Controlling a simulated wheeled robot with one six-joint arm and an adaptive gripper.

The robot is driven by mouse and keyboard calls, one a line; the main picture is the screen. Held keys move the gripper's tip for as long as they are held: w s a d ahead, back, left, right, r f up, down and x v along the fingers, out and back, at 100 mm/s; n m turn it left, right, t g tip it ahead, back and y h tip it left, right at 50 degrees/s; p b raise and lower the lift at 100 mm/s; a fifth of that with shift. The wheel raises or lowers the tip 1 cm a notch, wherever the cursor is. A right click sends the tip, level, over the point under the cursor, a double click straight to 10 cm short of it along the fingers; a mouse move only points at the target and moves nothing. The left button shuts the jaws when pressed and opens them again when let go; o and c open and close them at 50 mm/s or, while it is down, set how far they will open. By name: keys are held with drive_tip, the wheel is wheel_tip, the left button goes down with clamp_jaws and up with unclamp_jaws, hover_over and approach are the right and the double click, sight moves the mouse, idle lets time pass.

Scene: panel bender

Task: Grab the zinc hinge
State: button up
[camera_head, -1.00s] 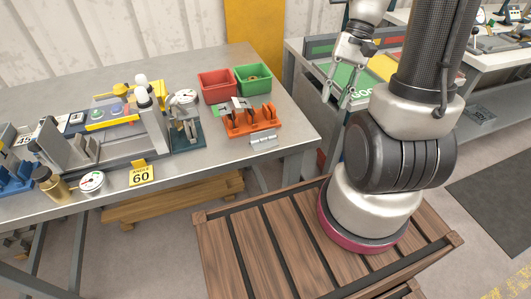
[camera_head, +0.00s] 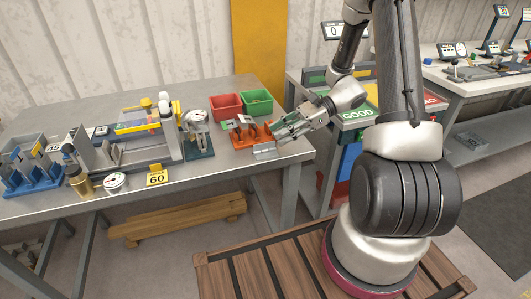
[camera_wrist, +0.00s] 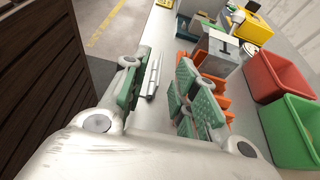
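The zinc hinge (camera_head: 264,151) is a small flat silver piece lying on the grey table, in front of the orange rack (camera_head: 238,140). In the wrist view the hinge (camera_wrist: 151,78) shows between my fingers, nearer the left one. My gripper (camera_head: 279,138) is just right of the hinge and the rack, low over the table. In the wrist view my gripper (camera_wrist: 158,82) is open, with green-padded fingers and nothing held. The right finger covers part of the rack. I cannot tell the exact gap between fingertips and hinge.
A red bin (camera_head: 226,106) and a green bin (camera_head: 256,104) stand behind the rack. A dial gauge stand (camera_head: 197,140) and the bender (camera_head: 130,140) are to the left. A yellow "60" card (camera_head: 157,177) stands at the front. The table's right edge is close to my gripper.

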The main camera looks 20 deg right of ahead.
sight(266, 150)
drive_tip(key=x, duration=0.7)
drive_tip(key=shift+w, duration=0.15)
clamp_jaws()
